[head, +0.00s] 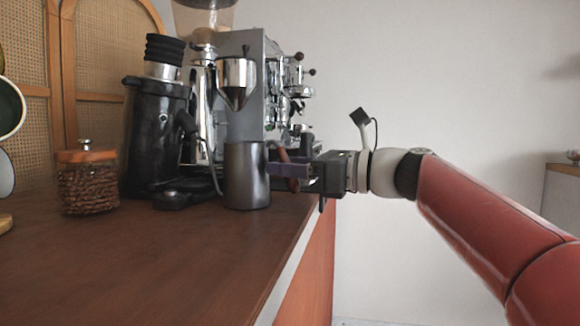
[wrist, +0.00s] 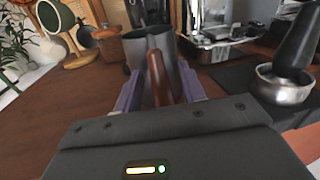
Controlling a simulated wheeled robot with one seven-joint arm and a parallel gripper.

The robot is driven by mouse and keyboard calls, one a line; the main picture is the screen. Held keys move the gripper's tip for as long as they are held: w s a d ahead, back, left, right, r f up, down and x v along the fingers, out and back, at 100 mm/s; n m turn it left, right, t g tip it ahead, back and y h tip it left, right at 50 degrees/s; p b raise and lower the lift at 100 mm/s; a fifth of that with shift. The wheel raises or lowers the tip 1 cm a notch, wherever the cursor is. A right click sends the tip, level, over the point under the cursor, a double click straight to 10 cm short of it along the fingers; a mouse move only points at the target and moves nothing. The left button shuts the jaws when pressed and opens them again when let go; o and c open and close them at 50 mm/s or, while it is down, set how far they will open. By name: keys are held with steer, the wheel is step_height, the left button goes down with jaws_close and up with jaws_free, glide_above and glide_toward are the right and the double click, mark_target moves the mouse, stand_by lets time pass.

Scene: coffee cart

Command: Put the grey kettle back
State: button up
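The grey kettle (head: 247,180) is a dark metal cylinder standing upright on the brown counter, near its right edge. Its reddish-brown handle (wrist: 157,80) points toward my gripper (head: 288,169). In the wrist view, the kettle body (wrist: 140,50) is just ahead of my fingers. My purple fingers are apart, one on each side of the handle, with visible gaps between them and it. My gripper is open and holds nothing. The kettle's base is hidden in the wrist view.
A black grinder (head: 155,140) and a jar of beans (head: 88,187) stand left of the kettle. A metal espresso machine (head: 252,75) is behind it. A dark-handled tool with a metal base (wrist: 285,85) sits at right in the wrist view. The front counter is clear.

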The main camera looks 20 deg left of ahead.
steer(key=shift+r, duration=0.2)
steer(key=d, duration=1.2)
steer(key=shift+s, duration=0.4)
steer(key=shift+f, duration=0.1)
steer(key=s+d+f+n+t+h, duration=0.2)
steer(key=s+d+f+n+h, duration=0.15)
steer(key=f, duration=0.45)
steer(key=s+d+f+n+t+h, duration=0.1)
steer(key=s+d+f+n+h, duration=0.2)
steer(key=f, duration=0.5)
steer(key=s+d+f+n+h, duration=0.5)
steer(key=d+f, duration=0.3)
steer(key=f, duration=0.2)
steer(key=s+d+f+n+t+h, duration=0.1)
steer(key=s+d+f+n+h, duration=0.5)
steer(key=f, duration=0.5)
steer(key=shift+s+d, duration=1.05)
steer(key=shift+s, duration=0.15)
